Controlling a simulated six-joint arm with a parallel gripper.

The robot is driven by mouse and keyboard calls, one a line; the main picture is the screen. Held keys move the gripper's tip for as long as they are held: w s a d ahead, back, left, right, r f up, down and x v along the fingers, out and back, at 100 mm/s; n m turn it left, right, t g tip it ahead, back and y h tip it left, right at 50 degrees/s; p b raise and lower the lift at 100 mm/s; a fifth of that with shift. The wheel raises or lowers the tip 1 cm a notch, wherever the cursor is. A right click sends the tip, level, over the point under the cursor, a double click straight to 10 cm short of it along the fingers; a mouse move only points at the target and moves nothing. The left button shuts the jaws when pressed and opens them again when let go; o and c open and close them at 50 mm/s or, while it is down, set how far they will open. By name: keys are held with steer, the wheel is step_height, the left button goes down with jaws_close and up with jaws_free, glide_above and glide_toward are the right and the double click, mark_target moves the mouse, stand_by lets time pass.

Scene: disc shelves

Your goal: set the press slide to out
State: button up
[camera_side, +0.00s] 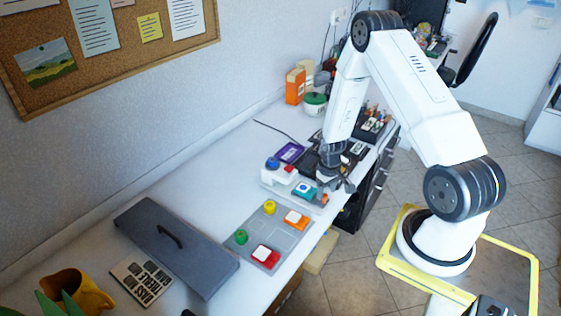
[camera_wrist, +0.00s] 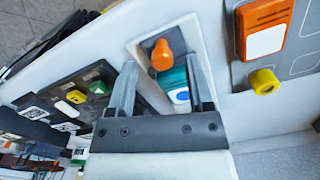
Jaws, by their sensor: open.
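The press (camera_side: 270,180) is a low white unit with a blue knob and a red piece on top, in the middle of the side view. At its front is a pale slide (camera_side: 312,201) with a teal block (camera_side: 304,189) on it and an orange knob at its outer end. In the wrist view the orange knob (camera_wrist: 165,54) and teal block (camera_wrist: 178,88) show between the fingers. My gripper (camera_side: 341,187) is open above the slide's outer end; it also shows in the wrist view (camera_wrist: 163,80). I cannot tell whether a finger touches the knob.
A grey plate (camera_side: 288,222) with green and yellow knobs, a red block and an orange block (camera_side: 296,220) lies nearer. A dark tray with tagged pieces (camera_wrist: 75,100) lies on the other side. A grey lidded box (camera_side: 175,245) and calculator-like pad (camera_side: 142,278) are farther left.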

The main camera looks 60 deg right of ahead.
steer(key=shift+s+r, duration=0.1)
steer(key=shift+r, duration=3.1)
steer(key=shift+r, duration=0.1)
steer(key=shift+a+r, duration=0.2)
steer(key=shift+a, duration=0.05)
steer(key=s+a+r+n+t, duration=0.1)
steer(key=a+r, duration=0.7)
steer(key=a, duration=0.2)
steer(key=s+a+r+n+t, duration=0.1)
steer(key=s+a+r+n, duration=0.1)
steer(key=a+r, duration=0.6)
steer(key=a, duration=0.3)
steer(key=shift+a+n+t, duration=0.25)
steer(key=shift+n+t, duration=0.05)
steer(key=shift+f, duration=0.1)
